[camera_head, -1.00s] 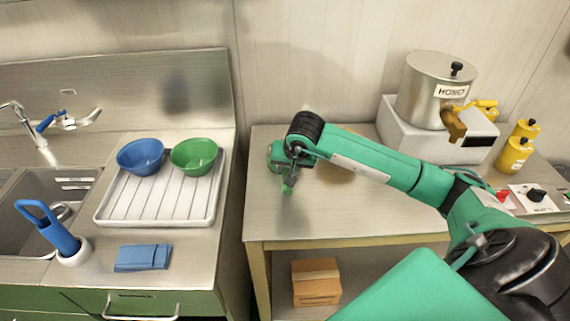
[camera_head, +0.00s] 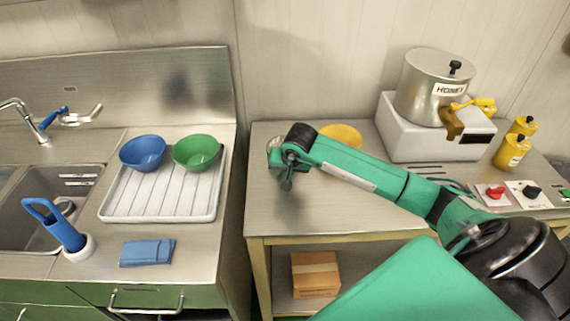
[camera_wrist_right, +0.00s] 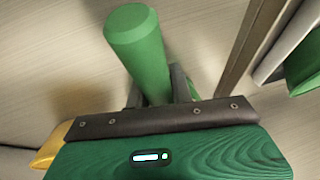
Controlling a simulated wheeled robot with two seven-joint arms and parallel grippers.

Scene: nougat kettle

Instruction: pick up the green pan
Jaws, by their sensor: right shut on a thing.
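In the right wrist view a thick green cylinder (camera_wrist_right: 137,42), which looks like a handle, stands between the fingers of my right gripper (camera_wrist_right: 160,95). The gripper is shut on it. No pan body shows on this cylinder, so I cannot tell its whole shape. In the head view my right gripper (camera_head: 287,180) is over the left part of the steel table (camera_head: 290,218), and the held piece is hardly visible. A green bowl-shaped vessel (camera_head: 196,152) sits on the white drying rack (camera_head: 160,211), away from the gripper. My left gripper is not in view.
A blue bowl (camera_head: 142,152) shares the rack. A yellow round dish (camera_head: 341,135) lies behind my forearm. A honey pot (camera_head: 430,88) on a white block, yellow bottles (camera_head: 511,151) and switches (camera_head: 495,192) stand right. A gap separates the table from the sink counter.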

